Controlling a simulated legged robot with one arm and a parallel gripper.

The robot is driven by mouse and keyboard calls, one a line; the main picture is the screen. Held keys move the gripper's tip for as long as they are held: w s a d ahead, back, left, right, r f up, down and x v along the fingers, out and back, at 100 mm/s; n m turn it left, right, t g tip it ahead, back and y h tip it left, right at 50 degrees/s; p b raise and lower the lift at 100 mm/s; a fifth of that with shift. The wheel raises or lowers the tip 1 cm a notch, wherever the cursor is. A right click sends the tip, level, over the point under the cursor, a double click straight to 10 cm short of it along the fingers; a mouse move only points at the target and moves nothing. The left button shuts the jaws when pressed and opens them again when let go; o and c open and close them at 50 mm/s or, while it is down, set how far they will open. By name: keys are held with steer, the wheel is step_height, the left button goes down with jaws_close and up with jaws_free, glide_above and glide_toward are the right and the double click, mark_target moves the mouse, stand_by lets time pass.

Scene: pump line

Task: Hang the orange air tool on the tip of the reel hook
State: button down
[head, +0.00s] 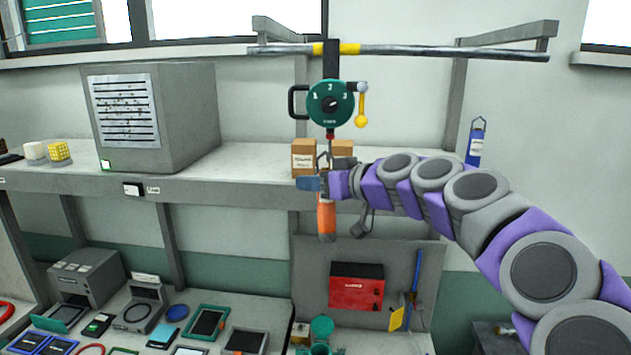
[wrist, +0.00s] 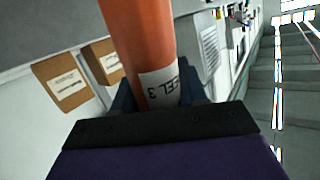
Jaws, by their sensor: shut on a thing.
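The orange air tool (head: 326,220) hangs upright below my gripper (head: 322,184) in the head view. My gripper is shut on it. In the wrist view the orange tool (wrist: 143,45) stands between the dark fingers (wrist: 158,98), with a white label reading "REEL 3" upside down. The green reel (head: 330,103) hangs from the overhead rail, with a red piece under it. The grey reel hook (head: 325,159) is just above my gripper. The tool's top is partly hidden by the gripper, and I cannot tell whether it touches the hook tip.
Cardboard boxes (head: 304,158) stand on the shelf (head: 240,165) close behind the hook. A red box (head: 357,286) is mounted below. A cluttered bench lies lower left.

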steer(key=w, duration=0.1)
steer(key=w+f, duration=0.1)
steer(key=w, duration=0.2)
steer(key=shift+w+d+f, duration=0.15)
steer(key=shift+d+f, duration=0.05)
steer(key=shift+f, duration=0.05)
stand_by(0.4)
steer(key=shift+b, duration=0.4)
stand_by(0.4)
